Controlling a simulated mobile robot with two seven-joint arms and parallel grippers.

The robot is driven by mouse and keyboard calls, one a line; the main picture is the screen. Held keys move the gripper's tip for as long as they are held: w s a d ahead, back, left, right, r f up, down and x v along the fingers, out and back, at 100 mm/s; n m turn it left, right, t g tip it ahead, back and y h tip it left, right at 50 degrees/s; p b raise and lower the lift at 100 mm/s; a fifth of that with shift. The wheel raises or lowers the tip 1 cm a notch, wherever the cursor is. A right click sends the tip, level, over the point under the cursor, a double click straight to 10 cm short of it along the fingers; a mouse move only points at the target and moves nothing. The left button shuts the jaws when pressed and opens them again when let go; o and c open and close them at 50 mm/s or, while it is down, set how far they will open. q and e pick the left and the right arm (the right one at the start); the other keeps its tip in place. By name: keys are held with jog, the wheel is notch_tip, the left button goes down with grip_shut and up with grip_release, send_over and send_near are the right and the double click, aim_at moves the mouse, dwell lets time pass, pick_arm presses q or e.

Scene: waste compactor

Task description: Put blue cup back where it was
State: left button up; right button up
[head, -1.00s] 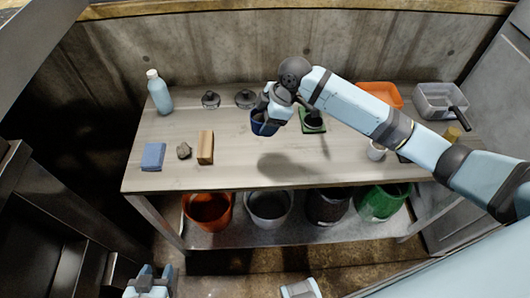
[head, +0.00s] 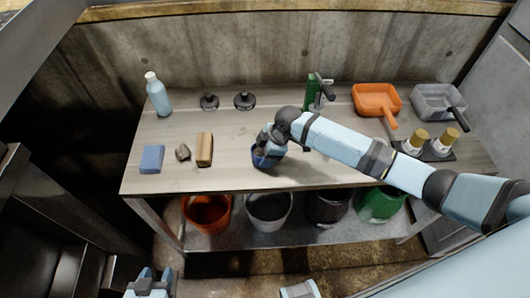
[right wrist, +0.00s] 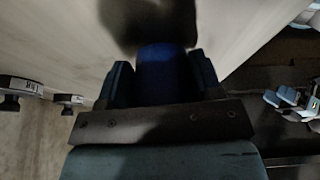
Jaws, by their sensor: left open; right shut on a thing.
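The blue cup (head: 264,160) is at the table's front middle, in my right gripper (head: 270,150). The right gripper is shut on it, with one finger on each side in the right wrist view, where the cup (right wrist: 160,75) shows between the fingers. The gripper hides much of the cup in the head view. I cannot tell whether the cup touches the tabletop (head: 225,125). My left gripper (head: 150,285) is open and empty, low in front of the table.
A wooden block (head: 205,149), a stone (head: 182,152) and a blue sponge (head: 152,158) lie left of the cup. Two dark knobbed items (head: 245,100), a bottle (head: 157,95), a green item (head: 311,90) and an orange pan (head: 377,99) stand behind. Several bins sit below.

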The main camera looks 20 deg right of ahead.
jog(key=o, duration=1)
jog(key=shift+f, duration=0.1)
jog(key=shift+c, duration=0.2)
jog(key=v, duration=1.2)
jog(key=s+a+f+m+t+y+p, duration=0.2)
jog(key=s+a+f+m+t+p, duration=0.4)
jog(key=s, duration=0.4)
jog(key=s+d+m+t+h+p, duration=0.2)
jog(key=s+m, duration=0.4)
jog(key=s, duration=0.7)
jog(key=shift+d+m+t+h, duration=0.4)
jog(key=shift+d+t+h, duration=0.25)
jog(key=shift+t, duration=0.15)
